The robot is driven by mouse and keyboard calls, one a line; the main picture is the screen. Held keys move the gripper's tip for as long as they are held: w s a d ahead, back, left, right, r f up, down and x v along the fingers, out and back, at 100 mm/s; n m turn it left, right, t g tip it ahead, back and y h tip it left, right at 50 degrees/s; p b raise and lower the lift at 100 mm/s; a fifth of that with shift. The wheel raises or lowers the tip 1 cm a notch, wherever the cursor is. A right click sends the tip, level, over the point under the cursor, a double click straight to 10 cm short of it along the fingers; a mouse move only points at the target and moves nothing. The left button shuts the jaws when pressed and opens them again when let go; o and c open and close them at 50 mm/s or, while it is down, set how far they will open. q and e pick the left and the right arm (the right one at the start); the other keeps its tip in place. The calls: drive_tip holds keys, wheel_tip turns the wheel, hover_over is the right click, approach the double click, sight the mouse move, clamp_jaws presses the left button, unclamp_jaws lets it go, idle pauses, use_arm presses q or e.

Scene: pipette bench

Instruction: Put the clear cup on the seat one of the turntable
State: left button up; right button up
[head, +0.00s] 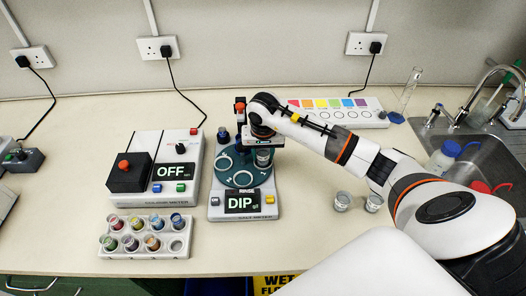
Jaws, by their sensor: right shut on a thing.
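The teal turntable (229,181) with pale ring seats is on the grey and white machine whose screen reads DIP. My right gripper (263,147) points down over the turntable's right side. It is shut on a clear cup (263,158), which is at or just above the right-hand part of the turntable. I cannot tell whether the cup touches a seat. The seat under it is hidden, and seat numbers are too small to read. Two more clear cups, one (342,201) and another (374,202), stand on the bench to the right. My left gripper is not in view.
A colour meter (180,150) reading OFF stands left of the turntable machine. A rack (144,252) of coloured vials is in front of it. A colour-patch strip (335,103), a tall cylinder (411,85) and a sink (480,150) lie behind and right.

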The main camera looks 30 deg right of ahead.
drive_tip(key=shift+f, duration=0.2)
drive_tip(key=o, duration=0.7)
drive_tip(key=shift+r, duration=0.1)
drive_tip(key=shift+r, duration=0.5)
drive_tip(key=r+b, duration=0.1)
drive_tip(key=r, duration=0.2)
drive_tip(key=s+r+b, duration=0.1)
drive_tip(key=r, duration=0.3)
drive_tip(key=a+r+b, duration=0.1)
drive_tip(key=r, duration=0.3)
drive_tip(key=shift+s+r, duration=0.15)
drive_tip(key=shift+s, duration=0.1)
